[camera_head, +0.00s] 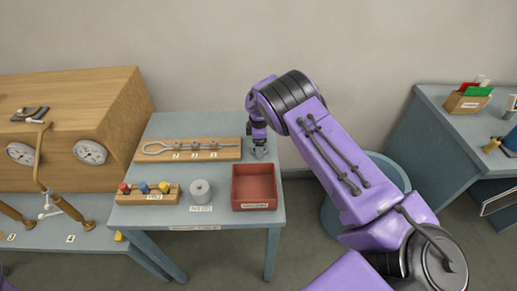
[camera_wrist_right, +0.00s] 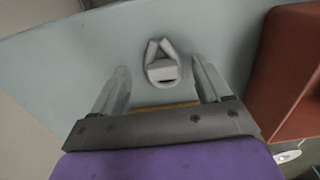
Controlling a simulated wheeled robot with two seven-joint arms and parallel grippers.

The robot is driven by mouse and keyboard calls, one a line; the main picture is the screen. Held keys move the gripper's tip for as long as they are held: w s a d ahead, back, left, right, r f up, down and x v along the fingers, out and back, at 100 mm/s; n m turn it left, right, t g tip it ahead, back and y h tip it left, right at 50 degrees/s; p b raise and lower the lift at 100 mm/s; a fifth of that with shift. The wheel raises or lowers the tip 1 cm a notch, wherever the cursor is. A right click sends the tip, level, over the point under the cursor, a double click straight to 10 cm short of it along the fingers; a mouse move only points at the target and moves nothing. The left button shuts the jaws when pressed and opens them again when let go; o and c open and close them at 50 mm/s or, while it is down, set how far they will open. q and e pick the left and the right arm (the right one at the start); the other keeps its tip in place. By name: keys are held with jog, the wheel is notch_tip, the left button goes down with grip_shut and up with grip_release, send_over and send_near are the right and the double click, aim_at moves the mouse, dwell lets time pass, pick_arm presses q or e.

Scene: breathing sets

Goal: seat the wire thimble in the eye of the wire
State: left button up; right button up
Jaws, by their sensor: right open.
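The wire (camera_head: 190,149) lies along a wooden board (camera_head: 232,153) on the small table, with its eye (camera_head: 153,148) at the board's left end. The eye looks empty. The wire thimble (camera_wrist_right: 161,68), a small grey teardrop-shaped piece, sits on the grey tabletop in the right wrist view. My right gripper (camera_wrist_right: 162,86) is open, pointing down at the table just right of the board. The thimble is ahead of and between its fingers, not gripped. In the head view the right gripper (camera_head: 260,151) largely hides that spot. My left gripper is not in view.
A red tray (camera_head: 254,206) stands just in front of my right gripper. A grey spool (camera_head: 200,190) and a wooden block (camera_head: 145,197) with red, blue and yellow knobs stand to its left. A wooden cabinet with gauges (camera_head: 91,152) is at left. A bin (camera_head: 335,218) stands right of the table.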

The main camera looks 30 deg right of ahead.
jog(key=shift+s+r, duration=0.2)
jog(key=c, duration=0.3)
jog(key=shift+s+r, duration=0.1)
jog(key=shift+s, duration=0.05)
jog(key=c, duration=1.1)
jog(key=shift+o, duration=0.2)
